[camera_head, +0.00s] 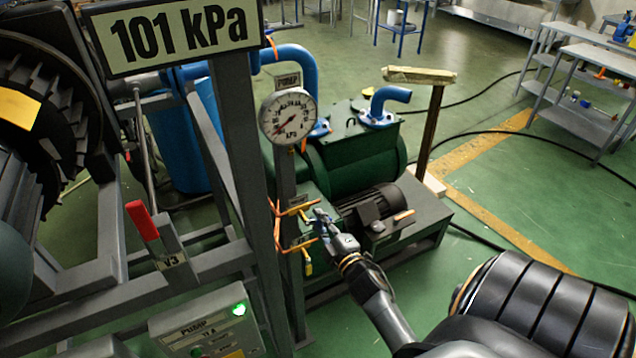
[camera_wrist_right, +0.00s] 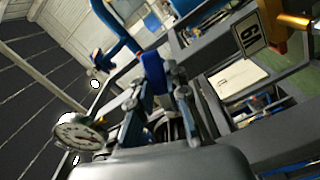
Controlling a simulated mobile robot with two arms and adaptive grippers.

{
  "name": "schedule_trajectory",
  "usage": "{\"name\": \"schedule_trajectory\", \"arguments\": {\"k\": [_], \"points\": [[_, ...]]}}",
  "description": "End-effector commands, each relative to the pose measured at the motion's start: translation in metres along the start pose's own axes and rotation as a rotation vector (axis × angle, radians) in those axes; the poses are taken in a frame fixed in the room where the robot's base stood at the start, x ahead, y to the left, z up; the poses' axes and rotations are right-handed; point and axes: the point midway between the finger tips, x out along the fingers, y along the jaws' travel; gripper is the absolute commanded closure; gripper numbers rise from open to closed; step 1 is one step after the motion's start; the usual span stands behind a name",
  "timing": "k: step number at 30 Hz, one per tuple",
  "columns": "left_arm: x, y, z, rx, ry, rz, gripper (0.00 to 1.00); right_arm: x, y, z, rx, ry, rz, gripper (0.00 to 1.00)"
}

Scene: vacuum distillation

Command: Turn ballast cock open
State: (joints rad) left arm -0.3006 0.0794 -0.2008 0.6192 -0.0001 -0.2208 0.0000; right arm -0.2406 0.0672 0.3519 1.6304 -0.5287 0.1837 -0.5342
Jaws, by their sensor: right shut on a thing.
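The green pump (camera_head: 360,150) stands behind a post with a round gauge (camera_head: 288,116). My left gripper is not in view.
A red lever tagged V3 (camera_head: 143,222) and a pump switch box (camera_head: 205,325) with a lit green lamp are at the left. A 101 kPa sign (camera_head: 180,35) hangs above. A wooden post (camera_head: 430,130) stands behind the pump. The green floor at the right is mostly clear.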

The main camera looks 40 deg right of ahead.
Motion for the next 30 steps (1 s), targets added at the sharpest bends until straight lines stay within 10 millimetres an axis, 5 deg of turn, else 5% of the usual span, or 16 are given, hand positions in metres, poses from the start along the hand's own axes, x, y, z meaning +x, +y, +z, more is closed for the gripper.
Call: {"name": "schedule_trajectory", "arguments": {"k": [12, 30], "points": [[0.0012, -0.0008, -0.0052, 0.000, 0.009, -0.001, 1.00, -0.0003, 0.0087, -0.0010, -0.247, 0.000, -0.002, 1.00], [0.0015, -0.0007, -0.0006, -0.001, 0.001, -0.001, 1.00, -0.0005, 0.0103, -0.0013, -0.303, -0.001, -0.003, 1.00]]}}
